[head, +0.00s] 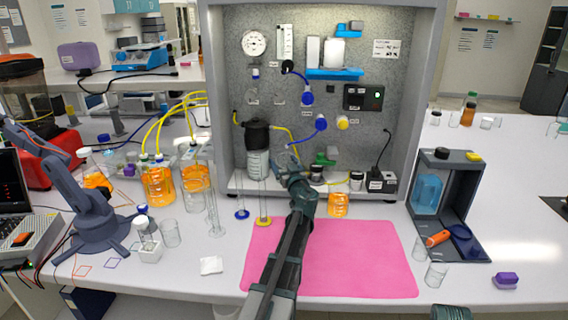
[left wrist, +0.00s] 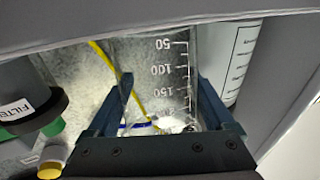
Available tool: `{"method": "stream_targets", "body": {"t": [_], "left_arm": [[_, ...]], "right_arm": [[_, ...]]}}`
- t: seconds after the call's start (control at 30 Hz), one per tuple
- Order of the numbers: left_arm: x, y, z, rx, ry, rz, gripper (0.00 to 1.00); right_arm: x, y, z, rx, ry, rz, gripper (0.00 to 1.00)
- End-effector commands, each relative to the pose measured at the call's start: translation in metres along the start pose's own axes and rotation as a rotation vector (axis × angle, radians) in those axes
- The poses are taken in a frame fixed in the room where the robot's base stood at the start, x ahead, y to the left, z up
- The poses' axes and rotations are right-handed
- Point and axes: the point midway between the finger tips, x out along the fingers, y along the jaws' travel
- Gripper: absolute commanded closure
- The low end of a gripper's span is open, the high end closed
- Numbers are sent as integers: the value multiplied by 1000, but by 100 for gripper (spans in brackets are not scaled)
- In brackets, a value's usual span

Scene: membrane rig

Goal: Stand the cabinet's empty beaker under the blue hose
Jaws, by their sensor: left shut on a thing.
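My left gripper (head: 292,168) reaches into the grey cabinet (head: 213,100), over the front of its shelf. In the left wrist view its two fingers (left wrist: 164,80) are shut on the sides of a clear graduated beaker (left wrist: 150,68), which looks empty. In the head view the gripper mostly hides this beaker. The blue hose (head: 308,139) curves down and left from a blue fitting on the panel and ends just above the gripper. I cannot tell whether the beaker touches the shelf. A dark part at the bottom right edge may be my right gripper; its fingers do not show.
A black-topped vessel (head: 257,138) stands left of my gripper, and an orange-filled beaker (head: 338,205) stands right of it. Two tall cylinders stand at the left front. The pink mat (head: 350,260) is clear apart from my arm above it.

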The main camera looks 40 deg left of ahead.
Motion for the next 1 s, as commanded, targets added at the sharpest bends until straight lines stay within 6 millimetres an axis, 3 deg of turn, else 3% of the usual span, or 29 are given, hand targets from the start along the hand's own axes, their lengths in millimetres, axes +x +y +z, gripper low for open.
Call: {"method": "stream_targets", "body": {"t": [1.0], "left_arm": [[0, -2, 9, -5, -4, -3, 100]], "right_arm": [[8, -1, 0, 0, 0, 0, 50]]}}
